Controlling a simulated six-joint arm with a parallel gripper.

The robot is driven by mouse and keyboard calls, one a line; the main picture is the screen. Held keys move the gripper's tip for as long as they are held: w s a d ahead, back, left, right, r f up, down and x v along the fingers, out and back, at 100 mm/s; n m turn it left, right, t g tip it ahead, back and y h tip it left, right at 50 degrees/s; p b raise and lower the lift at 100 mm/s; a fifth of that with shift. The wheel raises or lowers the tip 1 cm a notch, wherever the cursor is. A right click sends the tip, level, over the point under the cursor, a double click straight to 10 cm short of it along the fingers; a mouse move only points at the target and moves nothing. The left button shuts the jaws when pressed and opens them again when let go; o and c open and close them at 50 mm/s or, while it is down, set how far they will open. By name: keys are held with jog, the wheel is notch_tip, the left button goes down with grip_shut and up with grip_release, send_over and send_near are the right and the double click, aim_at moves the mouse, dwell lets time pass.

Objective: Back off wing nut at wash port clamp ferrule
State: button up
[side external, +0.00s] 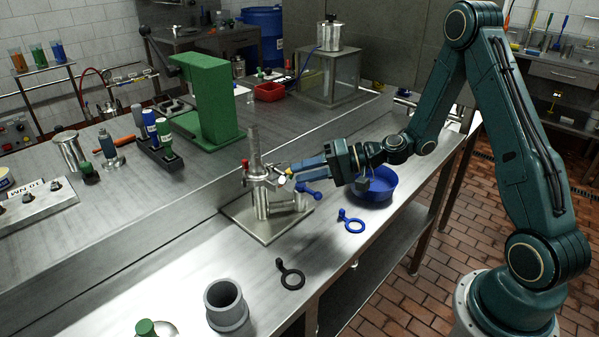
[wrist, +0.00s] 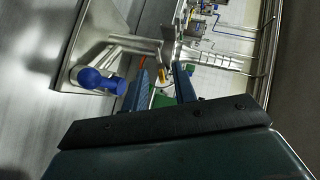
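The steel valve assembly (side external: 262,200) stands upright on a square metal plate (side external: 240,222), with a blue lever (side external: 308,189) on its right. The clamp (side external: 256,171) is around the upright pipe, with small red parts beside it. A small brass-yellow piece, seemingly the wing nut (side external: 288,173), is at my fingertips. My gripper (side external: 291,169) reaches in from the right, nearly level. In the wrist view my gripper (wrist: 162,76) has its two fingers apart, with steel pipework (wrist: 130,44) just beyond and the blue lever (wrist: 95,80) at left. Whether the fingers touch the nut cannot be told.
A blue bowl (side external: 376,186) sits under my wrist. A blue ring (side external: 353,224) and a black ring (side external: 291,277) lie near the front edge. A grey cup (side external: 226,303) stands at front. A green press (side external: 208,100) stands behind. Bench between the rings is clear.

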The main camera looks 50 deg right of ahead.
aim_at(283, 174)
jog(key=shift+x, duration=1.5)
grip_shut()
